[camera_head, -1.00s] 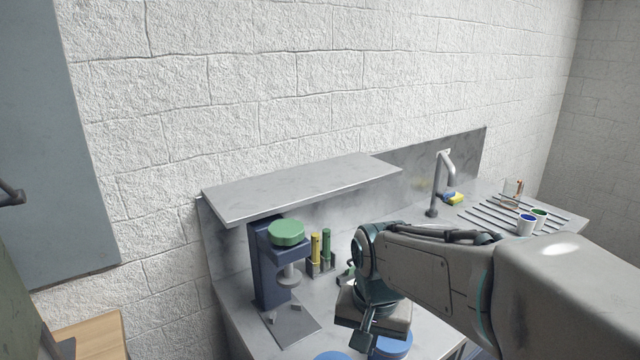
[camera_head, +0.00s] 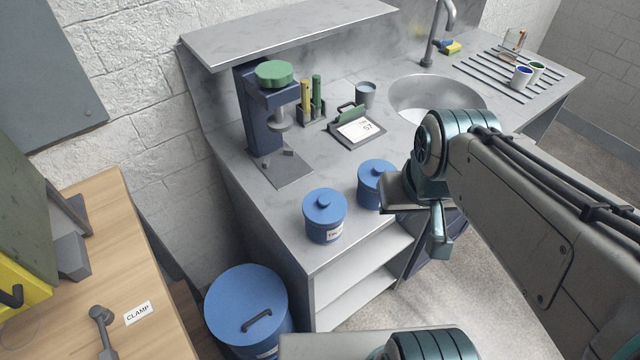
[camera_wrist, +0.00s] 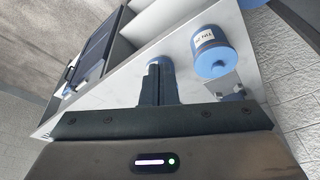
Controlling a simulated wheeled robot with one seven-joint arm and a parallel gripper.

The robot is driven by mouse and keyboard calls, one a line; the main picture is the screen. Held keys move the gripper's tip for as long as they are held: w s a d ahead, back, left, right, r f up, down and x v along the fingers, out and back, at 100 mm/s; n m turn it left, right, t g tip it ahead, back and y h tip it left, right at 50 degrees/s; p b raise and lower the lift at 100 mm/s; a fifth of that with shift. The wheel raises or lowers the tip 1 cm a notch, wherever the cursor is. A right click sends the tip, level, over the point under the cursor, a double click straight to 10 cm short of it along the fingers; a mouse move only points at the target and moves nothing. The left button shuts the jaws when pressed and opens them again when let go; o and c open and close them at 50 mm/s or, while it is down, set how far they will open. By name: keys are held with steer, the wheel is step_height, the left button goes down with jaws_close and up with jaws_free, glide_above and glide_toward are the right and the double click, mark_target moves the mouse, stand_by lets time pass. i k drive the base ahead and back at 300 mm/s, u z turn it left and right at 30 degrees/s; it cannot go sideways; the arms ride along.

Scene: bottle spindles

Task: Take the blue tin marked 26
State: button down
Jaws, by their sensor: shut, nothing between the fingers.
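Two blue lidded tins stand upright on the grey counter. The nearer tin (camera_head: 324,218) has a white label at its front, too small to read surely; it also shows in the wrist view (camera_wrist: 211,55). The second tin (camera_head: 372,184) stands to its right, partly covered by my gripper, with no label visible; in the wrist view it shows beyond the fingers (camera_wrist: 160,61). I cannot tell which tin is marked 26. My gripper (camera_head: 438,242) is right of the second tin. In the wrist view its fingers (camera_wrist: 158,72) are together and empty.
A sink (camera_head: 435,96) is at right. A large blue bin (camera_head: 247,308) stands below the counter, beside a wooden bench (camera_head: 100,230).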

mark_target(324, 236)
steer(key=u, duration=2.6)
steer(key=k, duration=0.8)
steer(key=z, duration=0.95)
steer(key=i, duration=0.5)
